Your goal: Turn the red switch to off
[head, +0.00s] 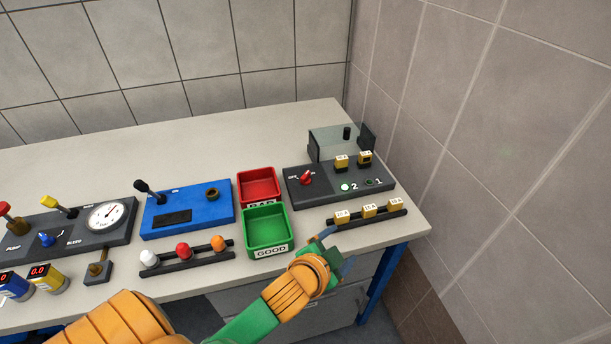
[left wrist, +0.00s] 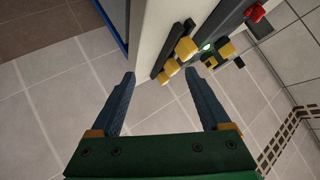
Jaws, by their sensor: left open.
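The red switch (head: 306,178) is a small red lever on the left part of the dark panel (head: 330,195) at the right end of the bench. The lettering beside it is too small to read surely. My left gripper (head: 338,251) is at the bench's front edge, in front of the panel and apart from the switch. In the left wrist view its two fingers (left wrist: 159,75) are spread, with nothing between them. A red part (left wrist: 257,13) shows at the top right there; I cannot tell surely whether it is the switch. My right gripper is out of view.
A rack of yellow fuses (head: 369,211) lies between my left gripper and the panel. Green (head: 266,248) and red (head: 258,174) trays stand left of the panel, beside a blue box (head: 187,216). A clear cover (head: 330,143) stands behind the panel. A tiled wall (head: 480,150) is close at right.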

